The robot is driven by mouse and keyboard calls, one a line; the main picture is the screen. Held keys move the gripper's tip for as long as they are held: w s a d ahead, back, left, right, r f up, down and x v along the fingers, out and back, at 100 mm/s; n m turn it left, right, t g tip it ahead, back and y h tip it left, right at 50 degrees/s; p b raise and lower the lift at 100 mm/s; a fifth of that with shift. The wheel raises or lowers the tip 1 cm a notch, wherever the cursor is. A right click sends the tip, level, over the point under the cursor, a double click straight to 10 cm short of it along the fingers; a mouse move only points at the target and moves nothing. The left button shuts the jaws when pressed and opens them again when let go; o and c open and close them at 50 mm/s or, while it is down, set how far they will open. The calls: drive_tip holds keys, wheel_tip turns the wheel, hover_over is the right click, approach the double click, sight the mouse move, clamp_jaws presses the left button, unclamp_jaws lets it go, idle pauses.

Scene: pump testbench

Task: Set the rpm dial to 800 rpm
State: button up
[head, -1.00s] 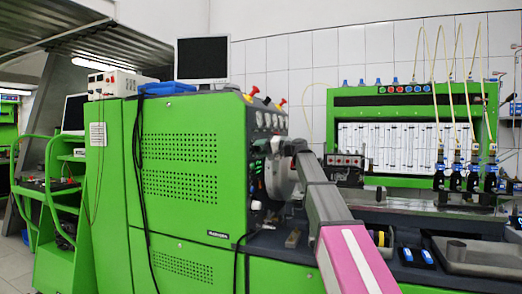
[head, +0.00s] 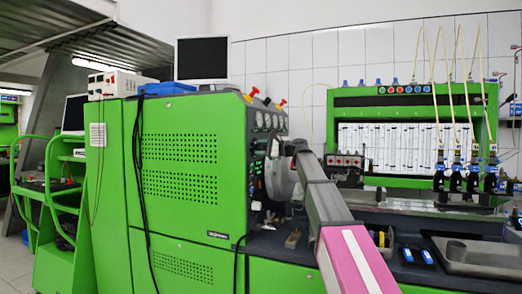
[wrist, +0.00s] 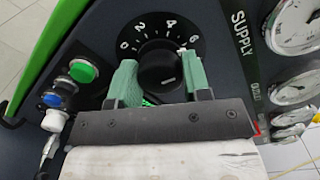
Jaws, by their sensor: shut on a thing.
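The rpm dial (wrist: 157,57) is a round black knob on a black face with white marks 0, 2, 4 and 6 in the wrist view. A short pale line shows on the knob's lower right part; I cannot read for sure which value it is set to. My gripper (wrist: 161,74) has its two green fingers on the left and right sides of the knob, shut on it. The fingers cover the lower sides of the dial face, so any marks there are hidden. In the head view the dial and my fingertips are hidden or too small to tell.
In the wrist view a green button (wrist: 83,71) and a blue button (wrist: 52,100) sit left of the dial. Several round gauges (wrist: 297,25) line the right, beside the word SUPPLY. In the head view the green bench cabinet (head: 180,205) fills the left of my arm.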

drive_tip(key=m, duration=0.6)
drive_tip(key=shift+m, duration=0.4)
idle(0.4)
drive_tip(key=o, duration=0.9)
drive_tip(key=shift+o, duration=0.2)
drive_tip(key=shift+d, duration=0.15)
drive_tip(key=v, duration=1)
drive_tip(key=shift+d, duration=0.3)
drive_tip(key=shift+s+f, duration=0.1)
